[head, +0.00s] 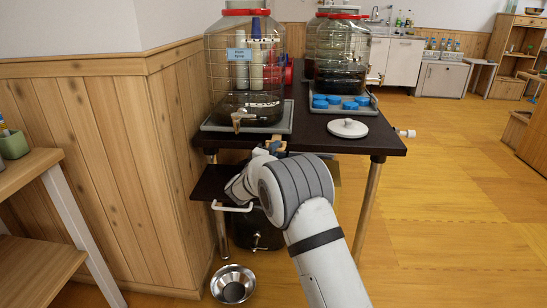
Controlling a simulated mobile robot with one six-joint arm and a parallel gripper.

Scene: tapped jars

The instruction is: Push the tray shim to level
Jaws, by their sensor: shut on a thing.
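A large clear jar with a red-rimmed top (246,70) stands on a grey tray (214,126) at the left of the dark table. It has a blue label and a tap at its front. The tray shim (277,141) looks like a small tan wooden piece at the tray's front edge. My gripper (270,147) is at the table's front edge, shut on the shim. My wrist and forearm hide much of the fingers and the contact. I cannot tell how far the shim sits under the tray or whether the tray is level.
A white round lid (347,128) lies on the table (380,143) to the right. Blue caps (340,103) stand before a second jar (338,55) behind. Below are a dark pull-out shelf (212,186) and a metal bowl (233,284). The floor at right is clear.

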